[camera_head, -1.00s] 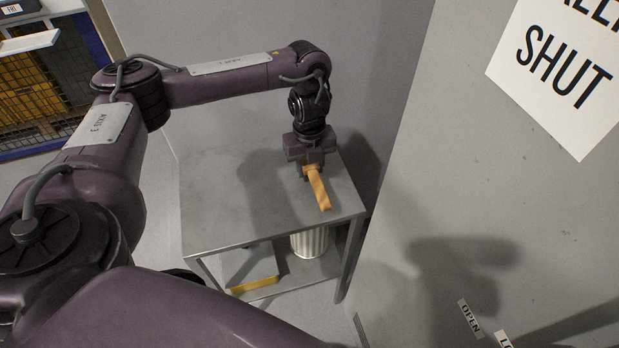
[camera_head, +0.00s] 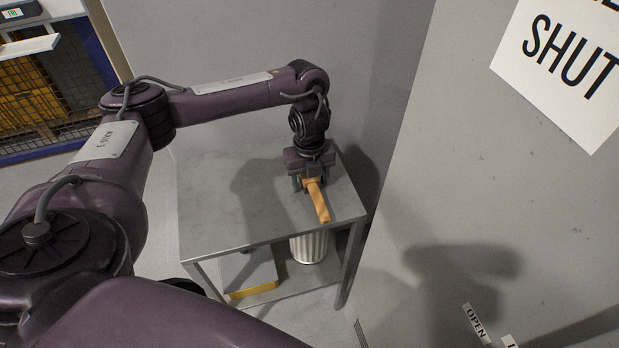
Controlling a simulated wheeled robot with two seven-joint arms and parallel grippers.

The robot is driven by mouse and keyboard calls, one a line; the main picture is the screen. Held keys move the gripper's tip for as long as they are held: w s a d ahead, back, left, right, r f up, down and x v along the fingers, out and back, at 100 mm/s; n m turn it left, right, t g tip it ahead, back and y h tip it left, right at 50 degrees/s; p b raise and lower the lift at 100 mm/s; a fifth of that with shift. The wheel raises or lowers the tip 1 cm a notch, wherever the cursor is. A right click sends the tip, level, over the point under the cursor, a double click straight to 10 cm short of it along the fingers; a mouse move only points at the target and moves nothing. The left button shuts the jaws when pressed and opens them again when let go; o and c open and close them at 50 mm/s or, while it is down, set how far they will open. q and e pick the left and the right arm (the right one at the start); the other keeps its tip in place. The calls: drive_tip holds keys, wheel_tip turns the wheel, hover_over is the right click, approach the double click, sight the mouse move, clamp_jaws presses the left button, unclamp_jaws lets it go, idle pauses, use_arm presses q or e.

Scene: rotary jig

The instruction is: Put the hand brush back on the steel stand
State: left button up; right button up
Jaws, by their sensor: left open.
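The hand brush (camera_head: 319,205) has an orange-tan wooden handle that points toward the front right corner of the steel stand. The steel stand (camera_head: 215,205) is a grey metal table with a lower shelf. My left gripper (camera_head: 310,187) points down over the right part of the stand top, at the rear end of the brush. Its jaws are open, with the brush's rear end between or just under them. The gripper hides that end, and I cannot tell exactly how the brush rests on the top. My right gripper is not in view.
A ribbed metal bin (camera_head: 308,247) and a yellow-edged item (camera_head: 253,290) are on the lower shelf. A grey panel with a SHUT sign (camera_head: 565,60) stands close on the right. A wall is behind the stand. The left part of the top is clear.

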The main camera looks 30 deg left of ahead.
use_arm(q)
wheel_tip(320, 180, up, 12)
drive_tip(key=p, duration=0.4)
drive_tip(key=shift+r+p, duration=0.15)
drive_tip(key=shift+p, duration=0.2)
idle(0.3)
